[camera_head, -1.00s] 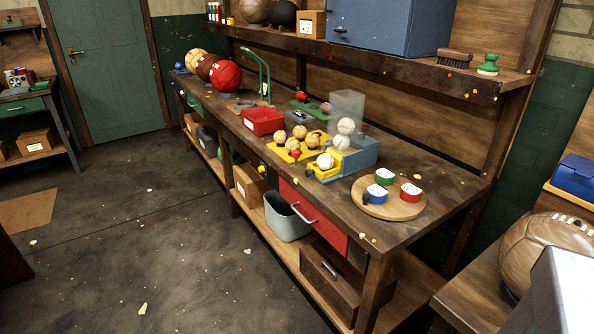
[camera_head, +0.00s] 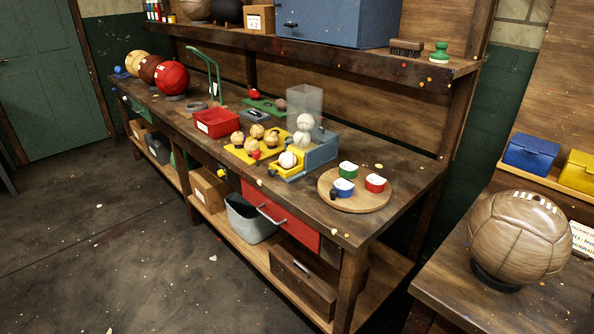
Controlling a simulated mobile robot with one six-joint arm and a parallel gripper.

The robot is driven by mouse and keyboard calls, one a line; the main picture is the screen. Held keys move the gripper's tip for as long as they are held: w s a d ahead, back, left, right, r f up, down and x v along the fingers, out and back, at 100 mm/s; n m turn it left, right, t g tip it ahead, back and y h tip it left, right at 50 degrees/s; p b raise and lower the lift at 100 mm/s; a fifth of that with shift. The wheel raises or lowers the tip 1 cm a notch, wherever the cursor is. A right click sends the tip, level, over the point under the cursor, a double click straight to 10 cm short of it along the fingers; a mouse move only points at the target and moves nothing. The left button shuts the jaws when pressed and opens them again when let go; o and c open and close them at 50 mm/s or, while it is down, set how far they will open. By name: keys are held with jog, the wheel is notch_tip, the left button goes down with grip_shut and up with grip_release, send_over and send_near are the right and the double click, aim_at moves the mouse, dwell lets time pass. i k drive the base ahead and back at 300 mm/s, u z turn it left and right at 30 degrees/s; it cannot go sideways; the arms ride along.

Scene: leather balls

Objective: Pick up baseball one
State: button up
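One white baseball (camera_head: 288,159) sits at the front of the yellow-and-blue holder on the workbench (camera_head: 400,190). Two more white balls, an upper one (camera_head: 305,121) and a lower one (camera_head: 302,139), are stacked at the clear upright box (camera_head: 306,98) just behind it. Which of these is baseball one, I cannot tell. Several tan balls (camera_head: 257,131) sit on a yellow tray (camera_head: 236,152) to the left. My gripper is not in view.
A round wooden board (camera_head: 374,201) with three small coloured cups lies to the right. A red bin (camera_head: 217,123) is to the left. A large brown ball (camera_head: 518,237) stands on the right-hand table. A shelf (camera_head: 330,51) overhangs the bench's back. Open floor (camera_head: 100,245) lies in front.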

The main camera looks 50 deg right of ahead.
aim_at(287, 160)
jog(key=z, duration=4.75)
jog(key=i, duration=0.1)
jog(key=u, duration=3.35)
jog(key=k, duration=0.9)
jog(key=u, duration=0.15)
jog(key=i, duration=0.85)
